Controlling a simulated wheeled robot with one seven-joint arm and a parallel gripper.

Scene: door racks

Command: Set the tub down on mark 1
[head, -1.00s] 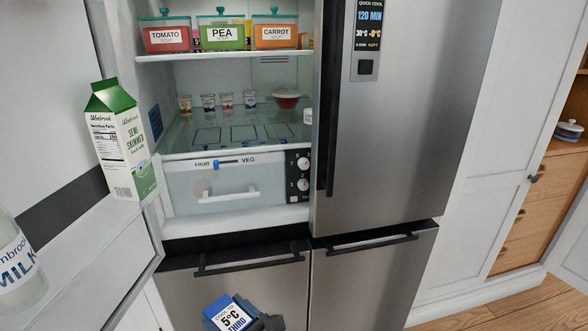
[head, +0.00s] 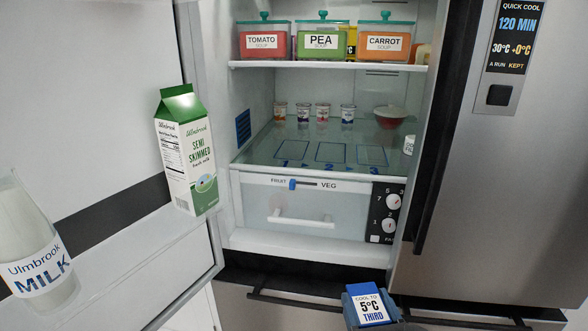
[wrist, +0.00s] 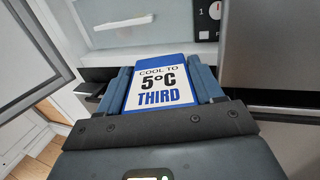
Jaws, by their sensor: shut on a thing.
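The tub (head: 370,307) is blue with a white label reading "COOL TO 5°C THIRD". It shows at the bottom of the head view and close up in the wrist view (wrist: 160,84). My gripper (head: 368,292) is shut on it, with a blue finger on each side in the wrist view (wrist: 160,75). The tub is in front of the fridge, lower than the glass shelf. Mark 1 (head: 292,151) is the left of three blue outlines on that shelf, with mark 2 (head: 331,153) and mark 3 (head: 371,155) to its right. Mark 1 looks empty.
Soup boxes (head: 320,40) fill the shelf above. The open left door holds a milk carton (head: 186,152) and a milk bottle (head: 38,250). The closed right door (head: 500,190) borders the opening.

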